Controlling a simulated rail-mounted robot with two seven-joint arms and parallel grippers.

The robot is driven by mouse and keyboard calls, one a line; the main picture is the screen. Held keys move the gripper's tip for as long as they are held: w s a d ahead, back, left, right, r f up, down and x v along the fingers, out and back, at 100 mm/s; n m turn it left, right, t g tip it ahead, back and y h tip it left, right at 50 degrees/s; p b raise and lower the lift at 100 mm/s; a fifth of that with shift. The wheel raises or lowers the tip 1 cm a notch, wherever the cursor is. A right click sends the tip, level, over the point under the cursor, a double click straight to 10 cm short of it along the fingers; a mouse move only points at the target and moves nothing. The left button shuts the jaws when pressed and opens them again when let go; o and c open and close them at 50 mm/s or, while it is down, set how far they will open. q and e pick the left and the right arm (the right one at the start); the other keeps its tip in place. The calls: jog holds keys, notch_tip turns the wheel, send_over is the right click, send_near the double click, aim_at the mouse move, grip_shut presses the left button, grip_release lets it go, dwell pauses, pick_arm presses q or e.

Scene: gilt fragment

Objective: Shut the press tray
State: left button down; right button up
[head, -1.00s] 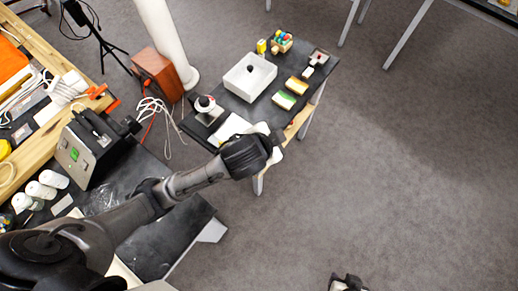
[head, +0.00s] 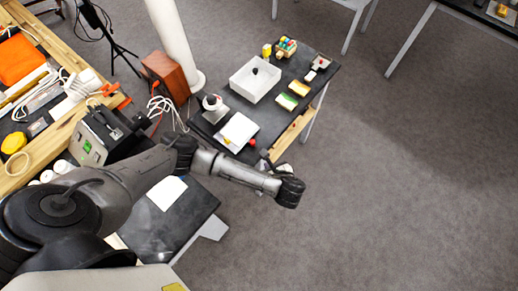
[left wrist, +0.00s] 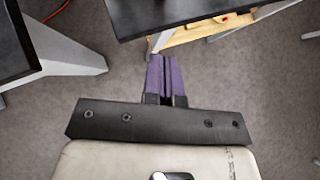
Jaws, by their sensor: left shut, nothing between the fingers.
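The press tray looks to be the light wooden tray (head: 292,131) sticking out from under the right edge of the small black table (head: 262,118). Part of it also shows in the left wrist view (left wrist: 205,33), below the dark tabletop edge (left wrist: 185,14). My left gripper (left wrist: 165,58) has its purple fingers together with nothing between them. They point toward the table edge, near the left end of the tray. In the head view my left gripper (head: 264,158) is small and partly hidden by my wrist near the table's near corner. I cannot tell whether it touches the tray. My right gripper is out of view.
The table carries a white box (head: 254,82), a white sheet (head: 237,131), a red ball (head: 252,143) and small coloured blocks. A grey table leg (left wrist: 75,55) stands at the left in the left wrist view. Carpet to the right is clear.

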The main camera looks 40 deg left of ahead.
pick_arm(q)
send_near(254, 146)
jog(key=x, duration=0.2)
jog(key=b+x, duration=0.1)
jog(key=x, duration=0.2)
jog(key=shift+s+d+f, duration=0.15)
jog(key=shift+d+f, duration=0.1)
jog(key=shift+f, duration=0.05)
jog(key=shift+w+a, duration=0.3)
jog(key=shift+a, duration=0.45)
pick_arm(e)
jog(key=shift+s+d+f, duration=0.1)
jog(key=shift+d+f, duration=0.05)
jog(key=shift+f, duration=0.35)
